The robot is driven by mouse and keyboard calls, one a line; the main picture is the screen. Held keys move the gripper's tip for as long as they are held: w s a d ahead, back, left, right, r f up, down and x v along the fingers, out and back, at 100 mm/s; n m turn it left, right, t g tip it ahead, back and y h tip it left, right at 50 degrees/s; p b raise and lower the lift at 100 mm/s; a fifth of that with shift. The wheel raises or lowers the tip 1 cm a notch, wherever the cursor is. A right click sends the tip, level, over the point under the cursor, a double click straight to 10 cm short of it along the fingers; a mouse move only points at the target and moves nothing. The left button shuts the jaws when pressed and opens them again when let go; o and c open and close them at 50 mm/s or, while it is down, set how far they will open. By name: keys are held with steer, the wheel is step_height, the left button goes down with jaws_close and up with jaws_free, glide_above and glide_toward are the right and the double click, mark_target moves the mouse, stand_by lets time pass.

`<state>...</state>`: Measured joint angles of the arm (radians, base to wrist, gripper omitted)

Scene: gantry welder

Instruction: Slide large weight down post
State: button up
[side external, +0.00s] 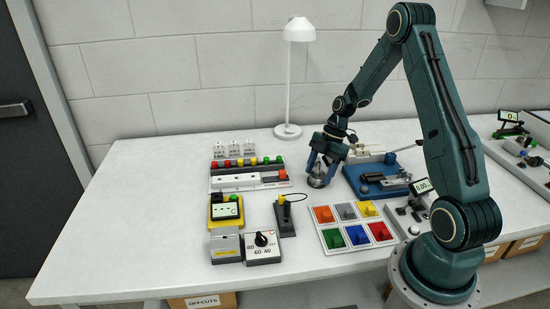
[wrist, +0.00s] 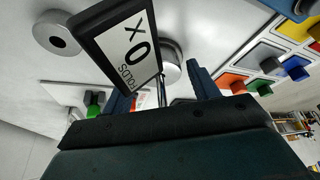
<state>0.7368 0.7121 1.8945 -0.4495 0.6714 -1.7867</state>
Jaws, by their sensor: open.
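My gripper (side external: 319,170) points down over the bench in the side external view, left of the blue-based device (side external: 377,190). Its two blue fingers stand apart in the wrist view (wrist: 158,83). A round silver metal piece (side external: 318,182) shows right below the fingers in the side view. In the wrist view a round silver piece (wrist: 172,56) lies beyond the fingers, partly hidden by a display. A thin dark upright (wrist: 162,92) shows between the fingers. A separate silver disc with a dark centre hole (wrist: 58,33) is at upper left. I cannot tell which piece is the large weight.
A black-framed "FOLDS" display (wrist: 130,45) reading 0 stands close to the fingers. A tray of coloured blocks (side external: 352,228) is in front. A row of coloured buttons (side external: 247,163) and a white lamp (side external: 288,131) stand nearby.

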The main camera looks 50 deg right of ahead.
steer(key=shift+r, duration=0.15)
steer(key=v, duration=1.3)
steer(key=shift+r, duration=0.25)
steer(key=shift+d, duration=0.1)
steer(key=s+a+r+m+h, duration=0.3)
steer(key=a+r+m, duration=0.3)
steer(key=a+r, duration=0.7)
steer(key=s+a+m+t+h, duration=0.1)
steer(key=s+a+m+t, duration=0.3)
steer(key=s+a+m, duration=0.5)
steer(key=s+a, duration=0.3)
steer(key=s, duration=0.2)
steer(key=shift+s+a, duration=0.25)
